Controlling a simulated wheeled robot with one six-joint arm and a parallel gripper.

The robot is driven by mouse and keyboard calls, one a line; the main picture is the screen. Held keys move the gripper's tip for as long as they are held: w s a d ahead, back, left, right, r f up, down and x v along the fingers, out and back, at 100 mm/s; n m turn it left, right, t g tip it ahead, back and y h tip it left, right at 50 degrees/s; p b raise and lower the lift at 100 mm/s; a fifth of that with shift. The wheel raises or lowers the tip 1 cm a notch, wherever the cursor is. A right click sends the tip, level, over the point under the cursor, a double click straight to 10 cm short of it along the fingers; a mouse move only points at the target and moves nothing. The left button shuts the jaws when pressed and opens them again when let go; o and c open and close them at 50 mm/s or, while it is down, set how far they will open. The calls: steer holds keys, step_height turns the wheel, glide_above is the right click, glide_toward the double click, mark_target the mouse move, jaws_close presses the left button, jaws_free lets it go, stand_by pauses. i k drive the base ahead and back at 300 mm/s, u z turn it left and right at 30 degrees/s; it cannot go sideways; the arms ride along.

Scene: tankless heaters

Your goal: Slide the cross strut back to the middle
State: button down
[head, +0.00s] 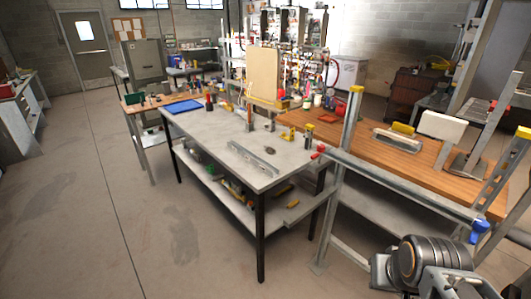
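A grey metal strut frame stands in the right foreground, with an upright post (338,190) on the left and a slotted upright (503,172) on the right, both yellow-capped. A horizontal bar, which looks like the cross strut (400,185), runs between them. A red knob (322,148) is near its left end and a blue knob (480,226) near its right end. Part of my arm shows at the lower right, below and in front of the bar, apart from it in the picture. My gripper's fingers are not visible, so I cannot see any contact.
A grey workbench (215,130) with a lower shelf stands left of the frame; a flat metal bar (252,158) lies on it. A wooden-topped bench (365,147) with tools is behind the strut. The concrete floor (65,205) at the left is clear.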

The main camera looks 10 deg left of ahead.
mark_target(458, 214)
steer(key=u, duration=1.1)
steer(key=i, duration=0.35)
steer(key=u, duration=0.85)
steer(key=i, duration=2.15)
steer(key=z, duration=1.3)
steer(key=i, duration=0.7)
steer(key=z, duration=0.65)
